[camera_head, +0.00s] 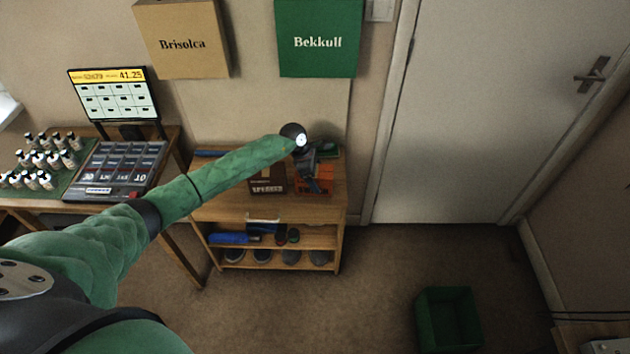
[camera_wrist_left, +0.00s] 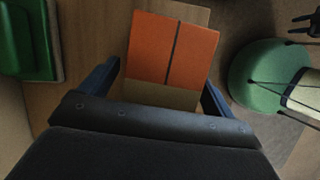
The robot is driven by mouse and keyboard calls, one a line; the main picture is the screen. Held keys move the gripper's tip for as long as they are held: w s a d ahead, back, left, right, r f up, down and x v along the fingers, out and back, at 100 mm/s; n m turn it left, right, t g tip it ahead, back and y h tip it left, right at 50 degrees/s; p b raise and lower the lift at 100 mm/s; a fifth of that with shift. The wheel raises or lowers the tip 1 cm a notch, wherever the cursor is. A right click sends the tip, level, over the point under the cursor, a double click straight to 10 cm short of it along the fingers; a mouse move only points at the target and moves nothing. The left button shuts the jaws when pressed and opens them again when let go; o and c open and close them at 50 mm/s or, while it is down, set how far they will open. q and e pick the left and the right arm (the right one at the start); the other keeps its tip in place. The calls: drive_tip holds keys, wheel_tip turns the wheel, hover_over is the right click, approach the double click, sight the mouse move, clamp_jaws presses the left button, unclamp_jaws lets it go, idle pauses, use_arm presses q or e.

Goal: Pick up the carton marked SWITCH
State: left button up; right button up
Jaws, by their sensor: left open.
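An orange carton (camera_head: 318,188) stands on the top of the wooden shelf unit, partly hidden by my left gripper. Its marking cannot be read in either view. In the left wrist view the orange carton (camera_wrist_left: 172,48) shows its top with a dark seam down the middle. My left gripper (camera_head: 314,184) is open over this carton. In the left wrist view the fingers of my left gripper (camera_wrist_left: 158,85) are at either side of the carton's near end; whether they touch it I cannot tell. My right gripper is not in view.
A dark brown carton (camera_head: 267,182) marked SPEAKER stands just left of the orange one. A green object (camera_head: 327,150) lies behind, against the wall. The lower shelves hold a blue item (camera_head: 229,238) and dark round things. A green bin (camera_head: 447,318) stands on the floor.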

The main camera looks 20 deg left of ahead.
use_arm(q)
drive_tip(key=c, duration=1.1)
